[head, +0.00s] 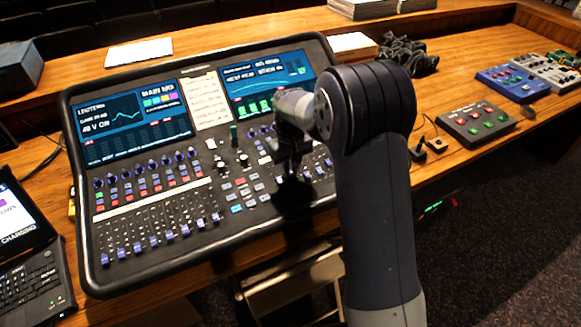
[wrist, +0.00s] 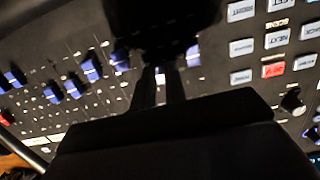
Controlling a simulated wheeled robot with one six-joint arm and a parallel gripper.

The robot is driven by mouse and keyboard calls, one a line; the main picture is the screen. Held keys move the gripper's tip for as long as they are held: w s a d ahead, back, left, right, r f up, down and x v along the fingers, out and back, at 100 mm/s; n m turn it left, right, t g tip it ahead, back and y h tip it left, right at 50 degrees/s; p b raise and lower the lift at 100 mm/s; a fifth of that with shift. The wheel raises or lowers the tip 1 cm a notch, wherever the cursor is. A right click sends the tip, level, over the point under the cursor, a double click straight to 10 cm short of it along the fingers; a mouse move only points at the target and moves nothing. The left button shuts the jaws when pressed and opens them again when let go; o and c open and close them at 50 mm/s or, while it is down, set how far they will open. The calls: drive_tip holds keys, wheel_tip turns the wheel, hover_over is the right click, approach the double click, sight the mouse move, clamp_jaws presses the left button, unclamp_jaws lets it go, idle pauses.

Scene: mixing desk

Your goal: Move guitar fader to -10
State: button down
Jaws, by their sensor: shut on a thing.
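The mixing desk (head: 84,235) stands tilted on a wooden table, with a bank of blue fader caps at its lower left and another bank at its right, partly behind my arm. My gripper (head: 290,180) is down at the right bank, small and dark in the head view. In the wrist view my gripper (wrist: 161,72) has its two fingers close together around a small pale-blue fader cap, mostly hidden by the fingers. Other blue caps (wrist: 91,68) stand to its left, and one (wrist: 193,55) to its right. Fader labels and scale marks are too small to read.
White and red buttons (wrist: 274,70) and a black knob (wrist: 293,103) lie right of the fingers in the wrist view. A laptop (head: 32,255) stands at the left. A small control box (head: 478,123) and cables (head: 408,55) lie on the table at the right.

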drive_tip(key=shift+w, duration=0.1)
drive_tip(key=shift+w+a, duration=0.15)
drive_tip(key=shift+w, duration=0.1)
drive_tip(key=c, duration=1.7)
unclamp_jaws()
drive_tip(key=shift+s, duration=0.1)
wheel_tip(320, 180, up, 11)
drive_tip(key=b, duration=0.1)
drive_tip(key=shift+f, duration=0.1)
